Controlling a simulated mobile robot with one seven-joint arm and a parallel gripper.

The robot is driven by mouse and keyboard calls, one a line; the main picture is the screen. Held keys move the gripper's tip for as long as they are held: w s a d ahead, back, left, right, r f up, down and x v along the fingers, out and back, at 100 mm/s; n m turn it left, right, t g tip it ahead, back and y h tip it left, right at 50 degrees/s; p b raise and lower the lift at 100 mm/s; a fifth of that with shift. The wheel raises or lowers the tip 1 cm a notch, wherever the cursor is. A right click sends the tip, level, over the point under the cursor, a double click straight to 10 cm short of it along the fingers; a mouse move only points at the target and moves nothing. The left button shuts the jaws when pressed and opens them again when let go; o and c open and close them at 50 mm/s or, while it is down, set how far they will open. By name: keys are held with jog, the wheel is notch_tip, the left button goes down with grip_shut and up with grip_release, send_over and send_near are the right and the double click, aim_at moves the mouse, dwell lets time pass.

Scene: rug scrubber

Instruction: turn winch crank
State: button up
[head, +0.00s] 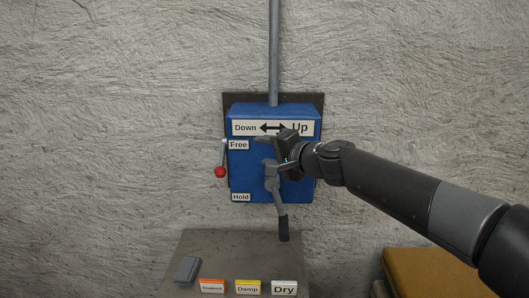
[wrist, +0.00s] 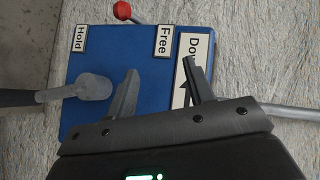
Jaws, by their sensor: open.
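The blue winch box (head: 250,182) is fixed to the wall in the head view, with a "Down/Up" arrow label on top. Its grey crank arm (head: 276,196) slants down to a black handle (head: 283,228) below the box. My gripper (head: 264,150) is open and empty in front of the box, above the crank arm, and hides part of the face. In the wrist view, which is turned sideways, my open fingers (wrist: 160,72) stand over the blue face. The crank's round hub (wrist: 93,87) and black handle (wrist: 17,98) lie left of them, apart from the fingers.
A red-knobbed lever (head: 220,172) hangs at the box's left side, between the "Free" and "Hold" labels. A grey pipe (head: 274,50) rises above the box. Below stands a grey stand (head: 205,243) with Soaked, Damp and Dry signs. A yellow-brown block (head: 430,268) is at lower right.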

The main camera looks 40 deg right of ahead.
jog(key=shift+w+a, duration=0.2)
jog(key=shift+c, duration=0.6)
